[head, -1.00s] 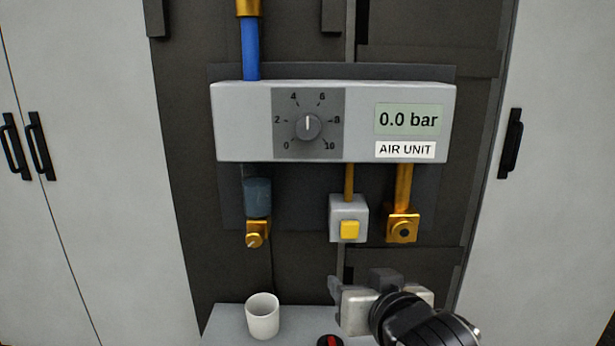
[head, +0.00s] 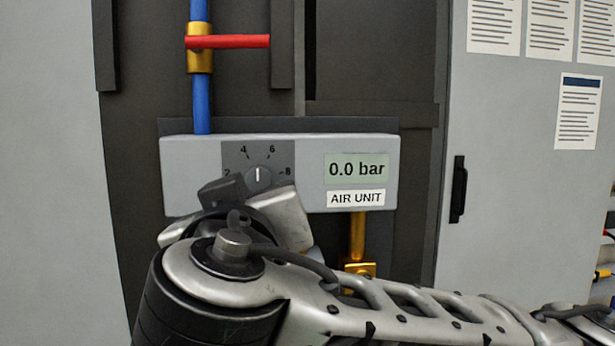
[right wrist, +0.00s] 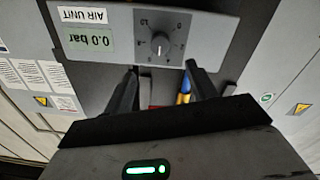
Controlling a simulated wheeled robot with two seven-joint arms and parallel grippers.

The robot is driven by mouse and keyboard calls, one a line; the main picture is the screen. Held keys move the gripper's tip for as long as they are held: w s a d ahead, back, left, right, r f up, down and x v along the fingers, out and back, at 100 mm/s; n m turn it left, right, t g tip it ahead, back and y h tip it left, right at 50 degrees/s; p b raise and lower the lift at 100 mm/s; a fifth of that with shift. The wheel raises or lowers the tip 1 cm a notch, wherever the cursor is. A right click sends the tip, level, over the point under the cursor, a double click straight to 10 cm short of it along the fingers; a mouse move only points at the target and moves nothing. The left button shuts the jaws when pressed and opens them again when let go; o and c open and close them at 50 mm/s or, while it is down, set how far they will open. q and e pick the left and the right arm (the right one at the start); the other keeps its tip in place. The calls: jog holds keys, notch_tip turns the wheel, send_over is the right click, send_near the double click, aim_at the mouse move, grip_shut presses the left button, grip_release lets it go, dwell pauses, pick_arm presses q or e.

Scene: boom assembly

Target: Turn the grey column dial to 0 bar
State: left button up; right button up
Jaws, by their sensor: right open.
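The grey dial (head: 258,178) sits on the light grey air unit panel (head: 362,148). Its white pointer line stands upright, between the 4 and 6 marks. The display (head: 356,169) reads 0.0 bar. My right gripper (head: 246,188) is just in front of and below the dial and hides the lower scale, including the 0 and 10 marks. In the right wrist view, the dial (right wrist: 160,44) appears upside down beyond the two spread dark fingers (right wrist: 161,72). My left gripper is not in view.
A blue pipe (head: 201,100) with a brass valve and horizontal red lever (head: 230,41) rises above the panel's left side. A brass fitting (head: 358,245) hangs below the panel. My right arm covers the lower area. A cabinet door handle (head: 458,189) is at right.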

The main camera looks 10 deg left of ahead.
aim_at(258, 182)
jog(key=p+x, duration=0.3)
jog(key=x, duration=0.7)
jog(key=shift+w+r, duration=0.1)
jog(key=shift+r, duration=0.05)
jog(key=shift+w+a, duration=0.15)
jog(key=shift+w, duration=0.5)
jog(key=c, duration=1)
